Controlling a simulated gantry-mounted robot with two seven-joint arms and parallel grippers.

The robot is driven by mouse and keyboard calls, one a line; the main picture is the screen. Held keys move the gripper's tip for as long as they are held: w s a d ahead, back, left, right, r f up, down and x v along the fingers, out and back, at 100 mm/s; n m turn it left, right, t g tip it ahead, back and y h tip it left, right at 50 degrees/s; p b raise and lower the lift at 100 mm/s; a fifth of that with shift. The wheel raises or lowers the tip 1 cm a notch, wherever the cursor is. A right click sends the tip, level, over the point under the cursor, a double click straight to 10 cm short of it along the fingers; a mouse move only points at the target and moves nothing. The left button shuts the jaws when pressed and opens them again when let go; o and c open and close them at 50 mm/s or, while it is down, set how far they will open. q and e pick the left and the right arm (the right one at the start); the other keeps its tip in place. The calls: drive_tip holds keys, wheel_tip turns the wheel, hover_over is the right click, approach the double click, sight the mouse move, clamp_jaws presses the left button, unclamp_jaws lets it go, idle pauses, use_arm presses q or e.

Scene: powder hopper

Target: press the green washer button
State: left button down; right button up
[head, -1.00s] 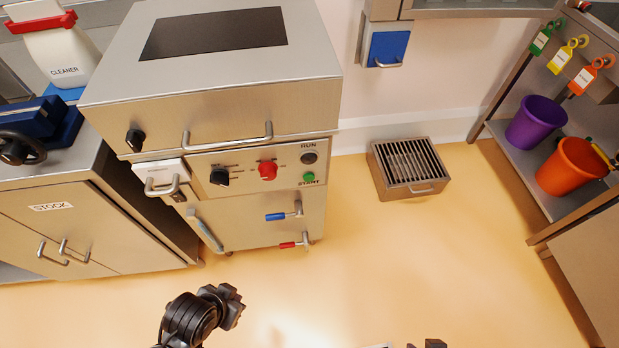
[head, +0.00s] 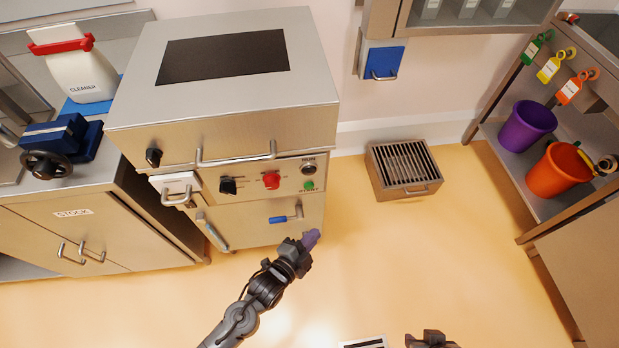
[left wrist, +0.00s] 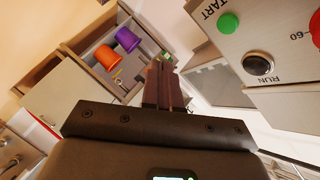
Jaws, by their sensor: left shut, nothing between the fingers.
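The green button also shows at the top right of the left wrist view (left wrist: 229,22). My left gripper (head: 311,238) is shut and empty, below and in front of the panel, apart from the button. Its closed fingers also show in the left wrist view (left wrist: 163,85), left of and below the button. Part of my right gripper (head: 431,339) shows at the bottom edge of the head view; its fingers cannot be made out.
A red knob (head: 271,180) and a black knob (head: 228,186) share the panel. A blue-handled valve (head: 279,219) sits below it, close to my left gripper. A floor grate (head: 404,170) stands at right, with purple (head: 527,127) and orange (head: 560,170) buckets on a shelf. The floor between is clear.

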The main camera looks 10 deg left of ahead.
sight(309, 186)
use_arm(q)
drive_tip(key=r, duration=0.1)
drive_tip(key=w+r, duration=0.1)
drive_tip(key=shift+w+r, duration=0.25)
drive_tip(key=shift+r, duration=0.15)
drive_tip(key=shift+w, duration=0.15)
drive_tip(key=w+a+b, duration=0.3)
drive_tip(key=w, duration=0.5)
drive_tip(key=shift+a, duration=0.2)
idle(0.5)
